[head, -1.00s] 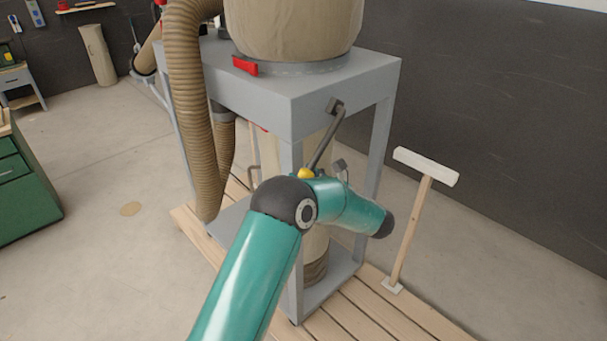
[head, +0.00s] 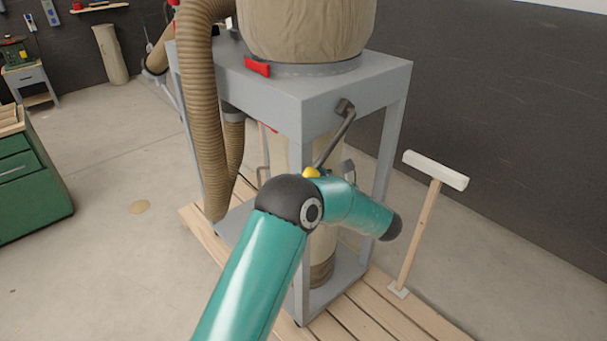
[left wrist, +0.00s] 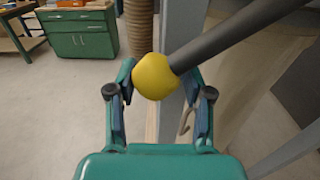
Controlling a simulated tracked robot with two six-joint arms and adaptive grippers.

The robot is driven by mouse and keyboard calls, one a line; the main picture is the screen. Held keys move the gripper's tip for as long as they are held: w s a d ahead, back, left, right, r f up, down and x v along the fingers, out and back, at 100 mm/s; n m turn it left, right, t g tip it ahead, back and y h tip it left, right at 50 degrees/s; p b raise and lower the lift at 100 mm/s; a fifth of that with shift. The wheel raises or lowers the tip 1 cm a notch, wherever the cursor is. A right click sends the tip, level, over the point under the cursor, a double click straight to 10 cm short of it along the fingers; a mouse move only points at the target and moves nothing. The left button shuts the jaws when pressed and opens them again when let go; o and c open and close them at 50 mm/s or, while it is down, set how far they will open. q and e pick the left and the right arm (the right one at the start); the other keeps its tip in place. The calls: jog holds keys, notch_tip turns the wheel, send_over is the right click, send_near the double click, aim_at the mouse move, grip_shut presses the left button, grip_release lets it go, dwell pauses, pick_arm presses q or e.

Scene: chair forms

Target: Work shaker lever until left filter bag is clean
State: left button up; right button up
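The shaker lever (head: 333,141) is a dark grey rod. It slants down from a bracket on the front of the grey dust collector (head: 330,90) to a yellow knob (head: 311,173). A swollen tan filter bag (head: 306,28) stands on the collector, its top cut off; I cannot tell whether it is the left one. In the left wrist view the knob (left wrist: 154,76) lies between the fingertips of my left gripper (left wrist: 160,82), nearer the left finger. The fingers are apart, with a gap beside the knob. In the head view my own arm hides these fingers. My right gripper is out of view.
A tan hose (head: 196,110) hangs at the collector's left. A lower tan bag (head: 322,260) is partly hidden by my arm. A green cabinet (head: 35,180) stands at left.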

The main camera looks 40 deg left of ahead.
pick_arm(q)
jog(key=shift+w+f, duration=0.7)
jog(key=shift+f, duration=0.1)
jog(key=shift+b, duration=0.3)
jog(key=w+f, duration=0.1)
jog(key=w+f+b, duration=0.1)
jog(key=w, duration=0.1)
jog(key=w+f, duration=0.1)
jog(key=shift+w+d+b, duration=0.25)
jog(key=shift+w+b, duration=0.1)
jog(key=shift+b, duration=0.05)
jog(key=shift+f, duration=0.1)
jog(key=w, duration=0.1)
jog(key=w+f+b, duration=0.1)
jog(key=w, duration=0.1)
jog(key=shift+w+d+f, duration=0.1)
jog(key=shift+w, duration=0.2)
